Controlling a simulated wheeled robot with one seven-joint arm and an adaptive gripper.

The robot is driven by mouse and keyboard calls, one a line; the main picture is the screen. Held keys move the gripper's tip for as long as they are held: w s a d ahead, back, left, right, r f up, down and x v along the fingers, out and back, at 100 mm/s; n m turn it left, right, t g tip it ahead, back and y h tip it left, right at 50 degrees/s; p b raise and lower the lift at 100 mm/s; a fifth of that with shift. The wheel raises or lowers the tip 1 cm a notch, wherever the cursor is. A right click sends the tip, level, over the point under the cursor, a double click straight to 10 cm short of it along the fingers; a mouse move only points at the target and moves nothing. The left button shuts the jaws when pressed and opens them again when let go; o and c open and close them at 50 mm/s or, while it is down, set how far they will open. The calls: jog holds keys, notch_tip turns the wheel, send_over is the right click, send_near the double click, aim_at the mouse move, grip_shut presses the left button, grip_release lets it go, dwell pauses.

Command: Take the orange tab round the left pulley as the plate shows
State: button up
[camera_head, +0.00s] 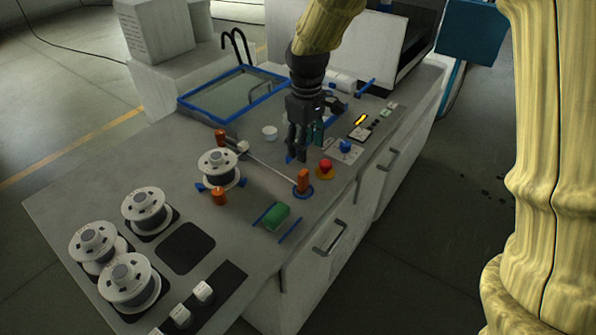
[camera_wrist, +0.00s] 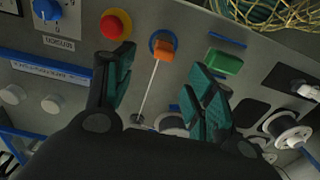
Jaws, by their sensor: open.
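An orange tab (camera_head: 303,181) stands on a blue ring near the bench's front edge; a thin straight wire runs from it back to the left. The tab also shows in the wrist view (camera_wrist: 164,49), ahead of and between the open fingers, touching neither. My gripper (camera_head: 307,152) is open and empty above the bench, beyond the tab in the head view; its fingers also show in the wrist view (camera_wrist: 160,70). A white spool (camera_head: 218,165) stands left of the wire, with orange pieces (camera_head: 219,196) beside it. I cannot tell which part is the left pulley, nor read any plate.
A red button (camera_head: 325,167) is close to the tab. A green block (camera_head: 276,216) lies between blue strips in front. Several white spools (camera_head: 130,280) stand at the left. A blue-rimmed tank (camera_head: 235,93) is behind. Bare bench (camera_head: 110,195) lies left of the wire.

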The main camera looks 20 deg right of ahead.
aim_at(304, 173)
jog(key=shift+f, duration=0.25)
jog(key=shift+s+f+p, duration=0.25)
jog(key=shift+s+f, duration=0.05)
jog(key=shift+f, duration=0.3)
jog(key=shift+s+f+p, duration=0.25)
jog(key=shift+s+f, duration=0.05)
jog(key=shift+f, duration=0.25)
jog(key=shift+w+f, duration=0.3)
jog(key=shift+f, duration=0.35)
jog(key=shift+w+f, duration=0.25)
jog(key=shift+f, duration=0.35)
jog(key=shift+s+a+p, duration=0.1)
jog(key=shift+s+p, duration=0.25)
jog(key=shift+a+f, duration=0.1)
jog(key=shift+f, duration=0.3)
jog(key=f, duration=0.1)
jog(key=f+p, duration=0.1)
jog(key=f, duration=0.1)
jog(key=shift+w+a+p, duration=0.1)
jog(key=shift+w+p, duration=0.1)
jog(key=shift+p, duration=0.1)
jog(key=shift+s+f, duration=0.15)
jog(key=shift+f, duration=0.45)
jog(key=shift+c, duration=0.4)
